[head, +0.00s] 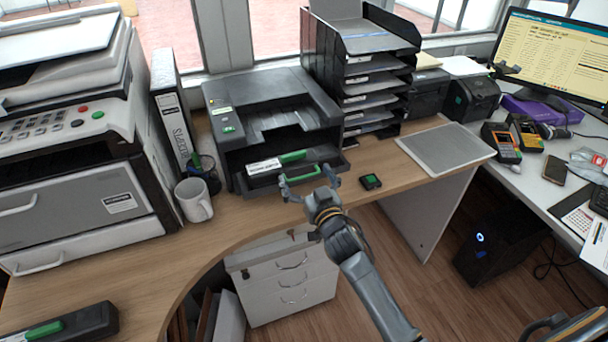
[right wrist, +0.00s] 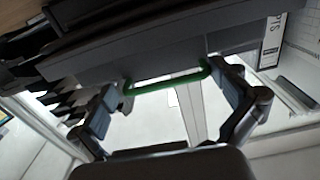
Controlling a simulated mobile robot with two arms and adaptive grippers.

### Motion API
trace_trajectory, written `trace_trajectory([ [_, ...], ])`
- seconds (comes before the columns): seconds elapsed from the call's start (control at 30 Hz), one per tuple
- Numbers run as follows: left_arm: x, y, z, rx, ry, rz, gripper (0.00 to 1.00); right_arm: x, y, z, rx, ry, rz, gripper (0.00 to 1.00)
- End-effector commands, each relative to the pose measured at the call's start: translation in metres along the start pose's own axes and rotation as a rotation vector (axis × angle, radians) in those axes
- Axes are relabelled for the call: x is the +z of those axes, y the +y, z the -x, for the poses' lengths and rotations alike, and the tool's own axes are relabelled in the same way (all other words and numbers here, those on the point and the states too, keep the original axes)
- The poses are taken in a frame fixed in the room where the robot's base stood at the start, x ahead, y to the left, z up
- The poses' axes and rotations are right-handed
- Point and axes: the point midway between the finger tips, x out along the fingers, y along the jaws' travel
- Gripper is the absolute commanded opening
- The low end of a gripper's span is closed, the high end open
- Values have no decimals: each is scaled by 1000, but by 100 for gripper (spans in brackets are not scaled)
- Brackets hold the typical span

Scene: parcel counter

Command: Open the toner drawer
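The dark printer (head: 262,90) stands on the wooden desk. Its toner drawer (head: 247,183) is low at the front, with a green bar handle (head: 300,178). A black toner cartridge with a white label and green grip (head: 290,157) shows above the drawer front. My right gripper (head: 308,178) is at the handle with its fingers spread, one near each end. In the right wrist view, the green handle (right wrist: 165,83) spans between the open fingers (right wrist: 168,100); I cannot tell whether they touch it.
Another black cartridge with a green grip (head: 65,325) lies at the lower left. A white mug (head: 194,200) and pen cup (head: 207,174) stand left of the printer. A black letter-tray stack (head: 360,75) stands right of it. A small black-green object (head: 370,181) lies nearby.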

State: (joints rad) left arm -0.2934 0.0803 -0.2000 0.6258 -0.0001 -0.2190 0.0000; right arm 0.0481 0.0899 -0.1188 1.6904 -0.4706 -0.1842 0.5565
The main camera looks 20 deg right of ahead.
Motion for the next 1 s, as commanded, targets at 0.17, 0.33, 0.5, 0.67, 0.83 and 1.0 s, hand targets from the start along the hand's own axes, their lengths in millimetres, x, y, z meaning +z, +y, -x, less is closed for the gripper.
trace_trajectory([
  [0.17,13,1,0,1,-19,0,40,1,0,4,-1,-1,-1,100],
  [0.33,10,1,0,1,-16,0,40,2,0,27,-1,-3,-3,100],
  [0.5,10,1,0,2,-14,0,40,2,0,64,0,-3,-2,100],
  [0.67,9,2,0,2,-14,0,40,1,0,94,1,-3,-2,100],
  [0.83,9,2,0,2,-13,0,40,1,1,114,1,-1,-2,100],
  [1.0,8,2,0,2,-13,0,40,0,1,120,2,0,0,100],
])
